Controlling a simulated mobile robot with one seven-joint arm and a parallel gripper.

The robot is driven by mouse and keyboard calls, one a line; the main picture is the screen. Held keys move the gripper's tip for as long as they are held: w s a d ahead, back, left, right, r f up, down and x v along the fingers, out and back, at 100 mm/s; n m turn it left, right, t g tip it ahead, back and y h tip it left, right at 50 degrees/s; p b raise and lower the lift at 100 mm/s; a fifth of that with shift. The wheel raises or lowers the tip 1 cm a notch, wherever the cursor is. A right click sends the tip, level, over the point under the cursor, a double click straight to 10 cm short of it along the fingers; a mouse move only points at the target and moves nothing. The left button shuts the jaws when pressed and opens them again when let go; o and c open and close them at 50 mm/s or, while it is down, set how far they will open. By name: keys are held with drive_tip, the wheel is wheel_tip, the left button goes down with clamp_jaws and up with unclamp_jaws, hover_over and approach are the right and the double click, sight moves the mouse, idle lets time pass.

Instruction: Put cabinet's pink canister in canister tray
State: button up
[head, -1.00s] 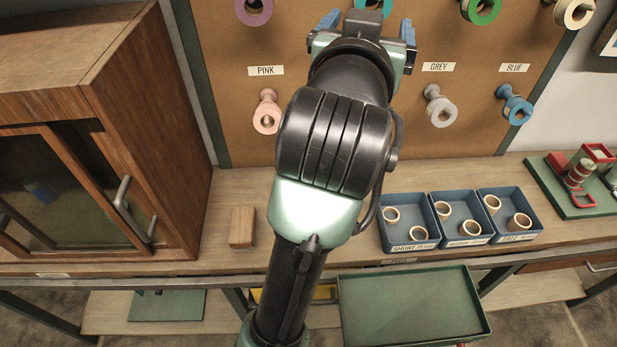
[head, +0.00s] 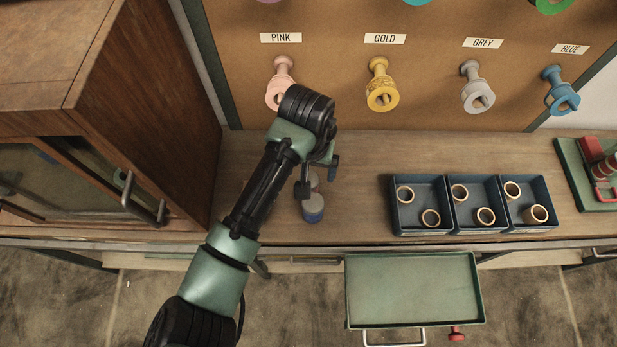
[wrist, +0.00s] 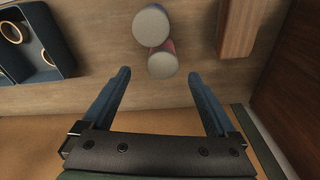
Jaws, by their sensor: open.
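A canister with a grey lid and pinkish-red side (wrist: 163,64) stands on the bench. A blue canister with a grey lid (head: 313,208) stands against or very close to it, and its lid shows in the wrist view (wrist: 152,25). My gripper (head: 318,178) is open and empty above the bench. In the wrist view its fingertips (wrist: 158,76) flank the near side of the pinkish canister's lid. In the head view my arm hides most of that canister. The wooden cabinet (head: 150,90) is at the left. An empty green tray (head: 412,285) juts out below the bench front.
Blue trays (head: 392,215) holding several rings stand to the right. A wooden block (wrist: 237,28) is beside the canisters. The pegboard (head: 340,80) with tape rolls rises behind. Bare bench lies between gripper and trays.

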drive_tip(key=shift+w+a+f, duration=0.1)
drive_tip(key=shift+w+f, duration=0.1)
drive_tip(key=shift+f, duration=1.25)
drive_tip(key=shift+w+d+f, duration=0.1)
drive_tip(key=shift+w+f, duration=0.1)
drive_tip(key=shift+f, duration=1.25)
drive_tip(key=shift+w+a+f, duration=0.1)
drive_tip(key=shift+w+f, duration=0.1)
drive_tip(key=shift+f, duration=1.25)
clamp_jaws()
